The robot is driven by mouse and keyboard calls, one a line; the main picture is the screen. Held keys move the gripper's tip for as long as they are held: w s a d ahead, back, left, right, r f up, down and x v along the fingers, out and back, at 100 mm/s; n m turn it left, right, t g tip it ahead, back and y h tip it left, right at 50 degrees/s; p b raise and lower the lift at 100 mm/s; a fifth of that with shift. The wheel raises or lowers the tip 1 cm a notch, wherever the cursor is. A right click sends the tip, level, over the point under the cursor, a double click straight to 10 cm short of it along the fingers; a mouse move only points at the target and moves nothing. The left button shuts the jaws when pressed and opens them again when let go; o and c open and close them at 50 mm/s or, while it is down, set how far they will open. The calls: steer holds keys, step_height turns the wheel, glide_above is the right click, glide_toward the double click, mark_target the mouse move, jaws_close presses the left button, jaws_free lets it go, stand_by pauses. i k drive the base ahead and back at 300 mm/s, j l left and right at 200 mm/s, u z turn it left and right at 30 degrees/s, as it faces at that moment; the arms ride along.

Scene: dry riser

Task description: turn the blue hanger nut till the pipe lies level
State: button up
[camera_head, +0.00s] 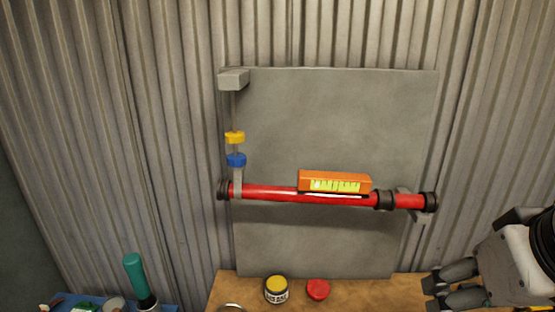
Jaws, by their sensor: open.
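The blue hanger nut (236,160) sits on a thin vertical rod at the left end of the pipe, just below a yellow nut (235,137). The red pipe (268,192) runs across a grey panel and slopes slightly, its left end higher in the picture than its right. An orange spirit level (335,180) with a yellow-green scale rests on the pipe; its bubble seems to lie toward the left but is too small to read surely. My gripper (431,293) is at the lower right, open and empty, well away from the blue nut.
A grey bracket (234,79) holds the rod's top. A wooden bench (365,291) below carries a yellow-lidded jar (276,289) and a red round object (317,289). A green-handled tool (134,273) stands at lower left. Space before the panel's left side is clear.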

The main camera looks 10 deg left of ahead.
mark_target(240, 161)
steer(key=k+j+z, duration=0.15)
steer(key=k+j, duration=0.35)
steer(key=k+j+z, duration=0.1)
steer(key=j, duration=0.3)
steer(key=k+j+z, duration=0.1)
steer(key=j, duration=0.25)
steer(key=k+j+z, duration=0.1)
steer(key=j, duration=0.3)
steer(key=k+j+z, duration=0.1)
steer(key=j, duration=0.25)
steer(key=k+j+z, duration=0.1)
steer(key=j, duration=0.25)
steer(key=k+j+z, duration=0.15)
steer(key=j+z, duration=0.3)
steer(key=j, duration=1.25)
